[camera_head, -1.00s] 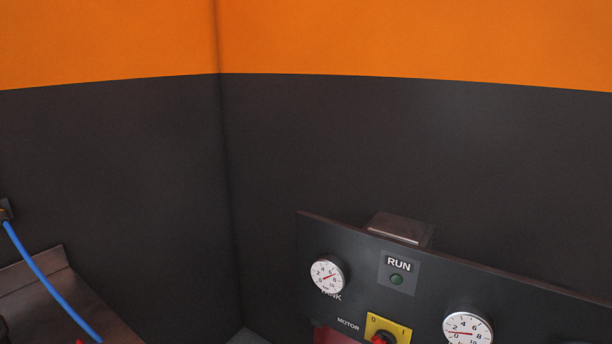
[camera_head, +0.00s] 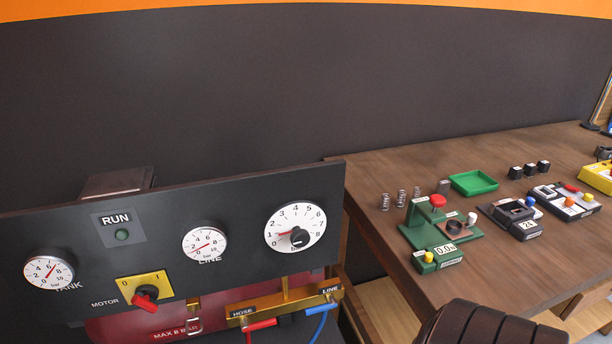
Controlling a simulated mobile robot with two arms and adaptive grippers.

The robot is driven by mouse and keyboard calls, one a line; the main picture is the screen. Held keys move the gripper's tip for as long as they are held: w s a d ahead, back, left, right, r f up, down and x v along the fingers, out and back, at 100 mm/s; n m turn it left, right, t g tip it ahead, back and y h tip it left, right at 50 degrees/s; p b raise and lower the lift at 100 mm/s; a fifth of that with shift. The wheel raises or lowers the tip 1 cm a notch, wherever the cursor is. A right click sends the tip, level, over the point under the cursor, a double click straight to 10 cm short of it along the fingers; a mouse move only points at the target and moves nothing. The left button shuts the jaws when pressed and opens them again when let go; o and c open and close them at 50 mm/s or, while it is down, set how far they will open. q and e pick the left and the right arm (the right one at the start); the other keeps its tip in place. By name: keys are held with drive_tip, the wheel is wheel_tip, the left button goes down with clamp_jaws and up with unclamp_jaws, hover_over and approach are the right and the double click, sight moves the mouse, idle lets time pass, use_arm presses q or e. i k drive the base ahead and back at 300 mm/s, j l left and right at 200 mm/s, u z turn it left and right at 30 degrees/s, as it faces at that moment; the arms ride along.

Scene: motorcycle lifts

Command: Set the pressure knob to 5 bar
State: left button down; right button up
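The pressure knob (camera_head: 300,238) is a small black knob on a round white dial (camera_head: 312,215) marked up to 8, at the right end of a dark panel (camera_head: 255,190). Its red mark points left, close to the 1. The LINE gauge (camera_head: 204,243), left of the dial, has its red needle pointing to the lower left, at a low reading. The TANK gauge (camera_head: 49,272) at the far left has its needle pointing up and right, near 6. Neither of my grippers is in view, and nothing touches the knob.
A yellow MOTOR switch (camera_head: 158,284) with a red handle and a RUN lamp (camera_head: 121,235) share the panel. A wooden bench (camera_head: 380,175) with several devices stands right. A dark ribbed object (camera_head: 490,335) fills the bottom right.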

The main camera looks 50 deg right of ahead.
sight(300, 238)
drive_tip(key=z, duration=1.4)
